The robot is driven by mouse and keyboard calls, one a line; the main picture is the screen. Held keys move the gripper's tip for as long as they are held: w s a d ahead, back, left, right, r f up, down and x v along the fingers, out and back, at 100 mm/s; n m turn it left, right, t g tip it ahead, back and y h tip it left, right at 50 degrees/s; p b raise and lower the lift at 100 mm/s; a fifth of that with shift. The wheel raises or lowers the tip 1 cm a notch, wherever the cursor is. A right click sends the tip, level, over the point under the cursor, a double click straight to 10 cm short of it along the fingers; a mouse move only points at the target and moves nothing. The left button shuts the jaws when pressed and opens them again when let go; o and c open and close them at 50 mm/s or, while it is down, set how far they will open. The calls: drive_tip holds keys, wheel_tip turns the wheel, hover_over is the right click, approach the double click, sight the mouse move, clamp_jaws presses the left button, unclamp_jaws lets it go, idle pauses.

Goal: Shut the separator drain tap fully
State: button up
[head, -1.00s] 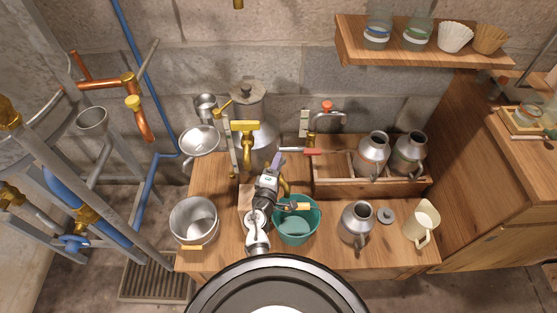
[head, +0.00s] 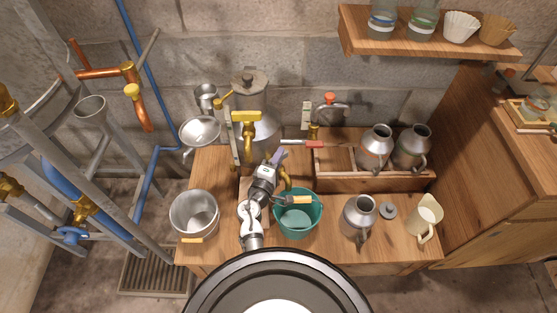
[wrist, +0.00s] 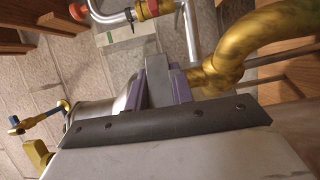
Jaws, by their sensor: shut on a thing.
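The separator is a steel vessel (head: 262,132) with brass fittings at the back of the bench. A curved brass drain spout (head: 286,178) is low at its front, above a teal bucket (head: 298,222). A thick brass curve also shows at the upper right of the wrist view (wrist: 250,45). My gripper (head: 277,158) is beside the spout, its purple finger pads close to the vessel. In the wrist view my gripper (wrist: 160,88) is shut on a flat grey lever (wrist: 157,70), which seems to be the tap's. The fingers hide part of it; its exact angle is unclear.
A tap with a yellow handle (head: 246,116) sits higher on the vessel. A red-ended lever (head: 315,144) juts out to the right. A steel pot (head: 194,214) stands left, and a metal jug (head: 358,218) stands right.

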drive_tip(key=shift+h, duration=0.3)
drive_tip(key=o, duration=1)
drive_tip(key=shift+s, duration=0.1)
